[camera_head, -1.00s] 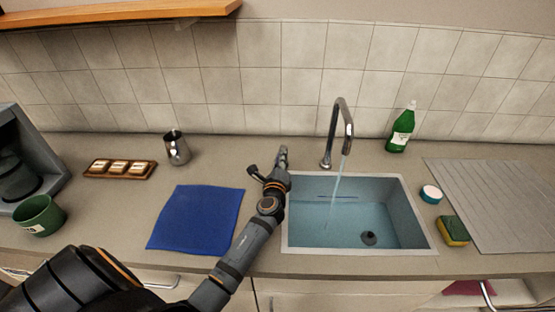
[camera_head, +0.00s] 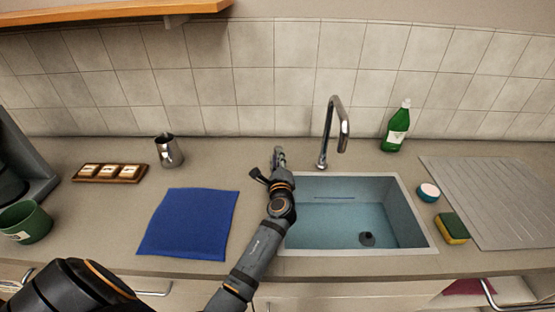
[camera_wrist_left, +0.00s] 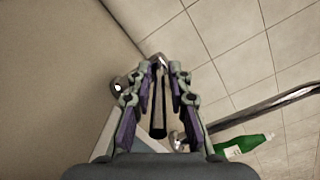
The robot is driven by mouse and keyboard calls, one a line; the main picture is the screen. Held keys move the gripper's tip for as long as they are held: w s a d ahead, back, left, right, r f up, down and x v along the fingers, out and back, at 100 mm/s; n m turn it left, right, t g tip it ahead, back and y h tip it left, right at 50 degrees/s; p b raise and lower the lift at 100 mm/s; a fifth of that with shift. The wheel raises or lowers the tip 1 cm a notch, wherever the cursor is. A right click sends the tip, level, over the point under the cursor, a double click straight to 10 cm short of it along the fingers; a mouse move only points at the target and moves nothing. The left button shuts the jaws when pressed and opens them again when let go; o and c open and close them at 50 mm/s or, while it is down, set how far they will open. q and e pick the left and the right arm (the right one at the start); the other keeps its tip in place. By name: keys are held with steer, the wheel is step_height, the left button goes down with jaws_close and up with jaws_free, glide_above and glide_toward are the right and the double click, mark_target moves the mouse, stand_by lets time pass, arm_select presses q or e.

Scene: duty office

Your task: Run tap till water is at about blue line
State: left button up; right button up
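The chrome tap (camera_head: 337,125) stands behind the sink (camera_head: 430,249), with no stream falling from its spout. Blue-tinted water (camera_head: 335,225) covers the sink floor and the drain. A thin blue line (camera_head: 334,198) shows on the back wall, and the water's edge looks close to or just below it. My left gripper (camera_head: 278,157) is at the sink's back left corner, left of the tap. In the left wrist view, its fingers (camera_wrist_left: 160,68) stand apart around a dark bar (camera_wrist_left: 158,105), with gaps on both sides. My right gripper is out of view.
A blue cloth (camera_head: 188,224) lies left of the sink. A green bottle (camera_head: 396,128), a round pad (camera_head: 428,192), a sponge (camera_head: 452,228) and a drainer (camera_head: 500,195) are right.

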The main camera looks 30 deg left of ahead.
arm_select(q)
steer(key=shift+o, duration=1)
steer(key=shift+r, duration=0.25)
step_height(320, 180, up, 10)
steer(key=shift+d+f, duration=0.1)
steer(key=shift+f, duration=0.2)
